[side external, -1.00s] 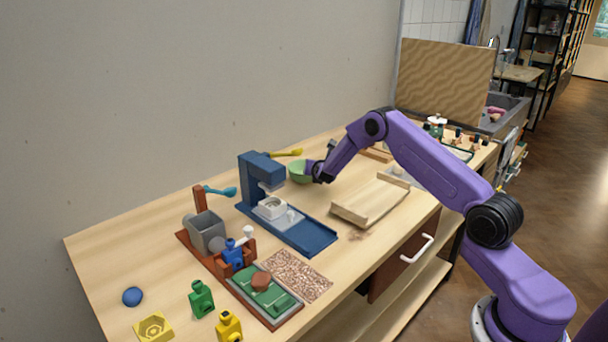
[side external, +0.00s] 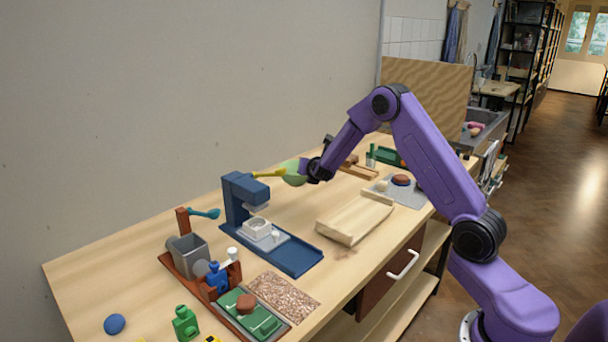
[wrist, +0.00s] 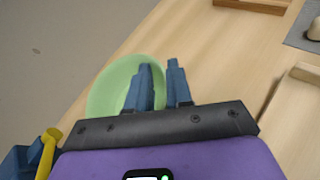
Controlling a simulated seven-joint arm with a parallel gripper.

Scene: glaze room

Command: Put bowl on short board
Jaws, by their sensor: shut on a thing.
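The light green bowl (side external: 293,174) is tilted at the end of my arm, above the back part of the table. My gripper (side external: 304,170) is shut on its rim. In the wrist view the bowl (wrist: 112,88) shows to the left, with one blue finger of my gripper (wrist: 159,70) inside it and one outside. A pale wooden board with raised ends (side external: 352,221) lies on the table, in front and to the right of the bowl. A narrower wooden piece (side external: 358,171) lies farther back. I cannot tell for certain which is the short board.
A blue machine (side external: 243,195) with a white cup stands left of the bowl, a yellow-ended lever (side external: 270,173) close to it. A grey mat (side external: 407,194) with a brown lump is at the right. A brown-and-grey device (side external: 187,255) and a speckled mat (side external: 283,297) are at the front left.

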